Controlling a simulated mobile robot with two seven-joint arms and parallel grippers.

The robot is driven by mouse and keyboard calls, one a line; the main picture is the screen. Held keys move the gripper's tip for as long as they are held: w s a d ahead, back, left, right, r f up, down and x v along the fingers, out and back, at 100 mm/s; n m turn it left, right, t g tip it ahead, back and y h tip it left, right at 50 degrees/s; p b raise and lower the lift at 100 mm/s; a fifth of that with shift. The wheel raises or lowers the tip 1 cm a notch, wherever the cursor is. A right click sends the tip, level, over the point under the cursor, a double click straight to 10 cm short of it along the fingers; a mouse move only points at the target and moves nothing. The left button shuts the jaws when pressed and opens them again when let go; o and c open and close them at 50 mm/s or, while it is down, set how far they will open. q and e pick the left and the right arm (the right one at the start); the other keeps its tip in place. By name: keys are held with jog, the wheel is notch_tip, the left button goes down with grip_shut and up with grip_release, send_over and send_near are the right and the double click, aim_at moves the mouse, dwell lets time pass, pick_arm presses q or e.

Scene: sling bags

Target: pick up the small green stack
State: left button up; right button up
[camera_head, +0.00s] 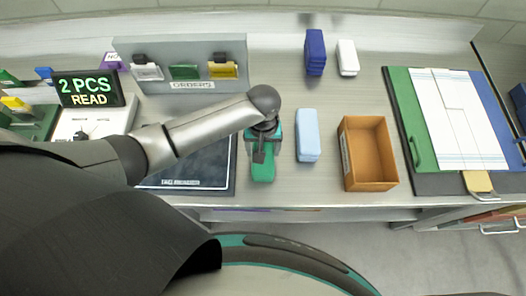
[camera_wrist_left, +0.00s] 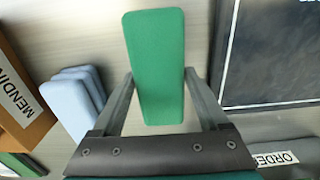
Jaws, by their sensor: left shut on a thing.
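The small green stack (camera_head: 263,172) is at the front of the steel counter, between the dark mat and the light blue stack. My left gripper (camera_head: 264,148) reaches down over its far end. In the left wrist view the green stack (camera_wrist_left: 155,60) lies between the two fingers of my left gripper (camera_wrist_left: 158,82), which are shut on its sides. Its top is flat with rounded corners. I cannot tell whether it touches the counter. My right gripper is not in view.
A light blue stack (camera_head: 308,135) stands close to the right, then an open orange-brown box (camera_head: 347,170). Dark blue (camera_head: 315,52) and white (camera_head: 347,58) stacks are at the back. A grey orders rack (camera_head: 190,50) and a "2 PCS READ" sign (camera_head: 88,89) are to the left.

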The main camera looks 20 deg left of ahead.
pick_arm(q)
jog(key=c, duration=0.5)
jog(key=shift+c, duration=0.2)
